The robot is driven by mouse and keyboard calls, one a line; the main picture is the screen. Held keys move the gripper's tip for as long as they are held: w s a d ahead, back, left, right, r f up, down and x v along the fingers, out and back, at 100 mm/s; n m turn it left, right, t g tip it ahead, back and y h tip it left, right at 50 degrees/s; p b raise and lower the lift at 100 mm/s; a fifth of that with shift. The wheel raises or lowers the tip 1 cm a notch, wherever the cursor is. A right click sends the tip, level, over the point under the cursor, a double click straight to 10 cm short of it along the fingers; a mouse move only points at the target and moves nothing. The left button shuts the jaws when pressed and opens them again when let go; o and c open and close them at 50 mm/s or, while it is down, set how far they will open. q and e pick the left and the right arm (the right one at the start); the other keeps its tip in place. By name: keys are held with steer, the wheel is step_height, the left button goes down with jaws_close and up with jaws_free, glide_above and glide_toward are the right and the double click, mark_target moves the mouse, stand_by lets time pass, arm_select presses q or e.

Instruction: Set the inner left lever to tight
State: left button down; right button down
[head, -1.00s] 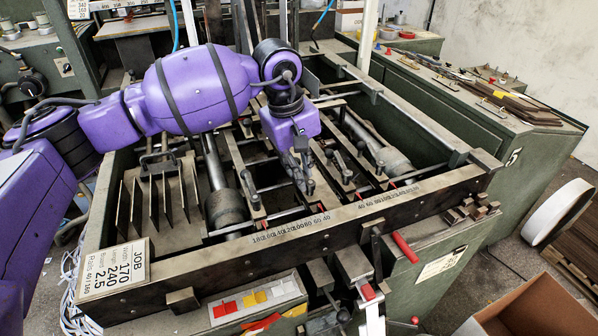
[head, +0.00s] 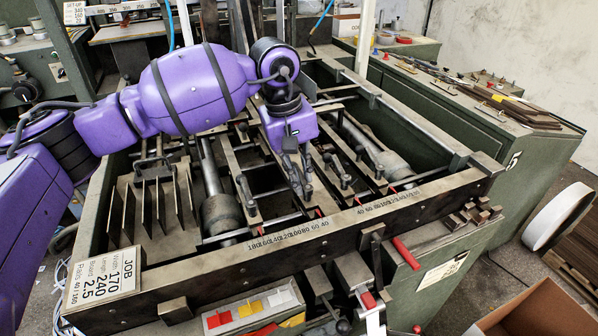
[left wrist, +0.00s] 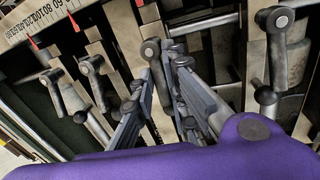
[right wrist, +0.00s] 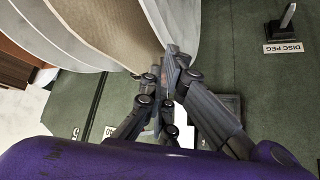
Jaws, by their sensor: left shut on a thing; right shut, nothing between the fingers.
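My left gripper (head: 304,188) is down over the second rail from the left in the machine frame. The outer left lever (head: 247,195) stands free on the rail to the left and also shows in the left wrist view (left wrist: 268,60). My right gripper (right wrist: 168,72) is shut and empty, away from the rails.
Two more levers stand close by on the right rails (head: 338,170). A front beam (head: 330,220) with number scales and red pointers borders the rails. In the right wrist view, a green cabinet side with a disc peg (right wrist: 287,18) and a white curved roll (right wrist: 180,20) are near.

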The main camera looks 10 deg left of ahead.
arm_select(q)
steer(key=c, duration=1.8)
jaws_free()
steer(key=shift+w+d+r, duration=0.15)
steer(key=shift+w+r, duration=0.05)
steer(key=shift+r, duration=0.15)
steer(key=shift+c, duration=0.2)
steer(key=shift+o, duration=0.2)
steer(key=shift+f, duration=0.2)
steer(key=shift+s, duration=0.1)
steer(key=shift+r, duration=0.25)
step_height(320, 180, up, 11)
steer(key=s+a, duration=0.1)
steer(key=a, duration=0.1)
steer(key=shift+r, duration=0.2)
steer(key=shift+f, duration=0.1)
